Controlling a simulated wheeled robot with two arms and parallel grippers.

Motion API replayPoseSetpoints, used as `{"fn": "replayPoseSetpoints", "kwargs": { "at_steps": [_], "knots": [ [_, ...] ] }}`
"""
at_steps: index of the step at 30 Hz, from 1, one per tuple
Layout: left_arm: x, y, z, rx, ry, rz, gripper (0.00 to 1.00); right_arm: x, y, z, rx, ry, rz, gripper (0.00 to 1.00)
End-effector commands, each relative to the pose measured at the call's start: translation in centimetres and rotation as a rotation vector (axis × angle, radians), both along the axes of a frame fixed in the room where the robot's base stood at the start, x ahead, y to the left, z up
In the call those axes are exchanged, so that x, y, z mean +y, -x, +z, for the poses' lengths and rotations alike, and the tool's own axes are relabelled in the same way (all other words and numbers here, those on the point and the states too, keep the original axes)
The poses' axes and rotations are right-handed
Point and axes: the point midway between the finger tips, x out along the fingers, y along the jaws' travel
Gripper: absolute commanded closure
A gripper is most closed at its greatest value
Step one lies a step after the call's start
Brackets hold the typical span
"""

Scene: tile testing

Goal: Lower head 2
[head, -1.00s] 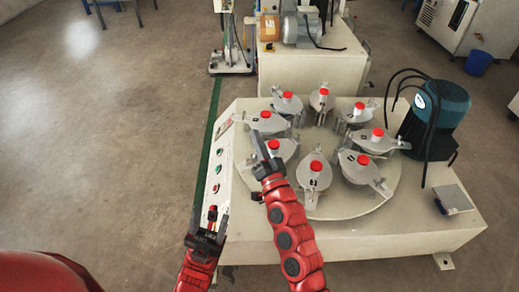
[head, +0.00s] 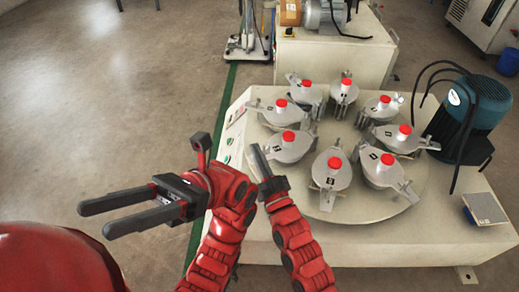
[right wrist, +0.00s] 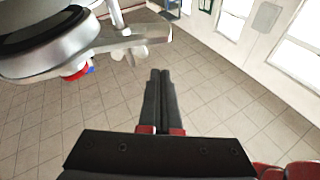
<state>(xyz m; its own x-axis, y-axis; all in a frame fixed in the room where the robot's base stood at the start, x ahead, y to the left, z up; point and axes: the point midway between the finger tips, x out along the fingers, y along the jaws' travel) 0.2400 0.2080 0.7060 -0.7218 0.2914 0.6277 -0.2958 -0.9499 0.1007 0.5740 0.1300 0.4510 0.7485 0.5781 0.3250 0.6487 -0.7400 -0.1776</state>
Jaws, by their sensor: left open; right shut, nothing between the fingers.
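Several grey metal heads with red knobs stand in a ring on a round plate (head: 395,208) of the machine. Small dark tags mark them, but I cannot read which is number 2. My right gripper (head: 255,149) is shut and empty, pointing up just left of the left-front head (head: 289,146), apparently apart from it. In the right wrist view its fingers (right wrist: 159,75) are together, and part of a metal head (right wrist: 95,52) with a red knob is at the upper left. My left gripper (head: 93,220) is open and empty, held left of the machine over the floor.
A blue-green motor (head: 466,115) with black hoses stands at the machine's right. Panel buttons (head: 228,150) line its left edge, partly behind my arms. A second cream machine (head: 340,62) stands behind. The floor at the left is open.

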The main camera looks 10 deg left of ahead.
Motion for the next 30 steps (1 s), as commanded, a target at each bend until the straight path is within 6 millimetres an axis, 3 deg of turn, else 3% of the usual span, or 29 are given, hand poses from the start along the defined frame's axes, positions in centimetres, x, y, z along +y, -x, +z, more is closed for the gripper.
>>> {"fn": "replayPoseSetpoints", "kwargs": {
  "at_steps": [15, 25, 30],
  "knots": [
    [1.4, 1.6, -0.2, -0.101, 0.058, -0.052, 0.50, 0.1, 0.1, -0.8, -0.027, 0.030, 0.001, 1.00],
    [1.2, 1.5, -0.1, -0.093, 0.054, -0.048, 0.50, 0.1, 0.1, -0.7, -0.027, 0.030, 0.001, 1.00],
    [0.0, 0.0, 0.2, -0.001, 0.002, -0.001, 0.50, 0.2, 0.0, 0.2, -0.028, 0.030, 0.000, 1.00]
  ]
}}
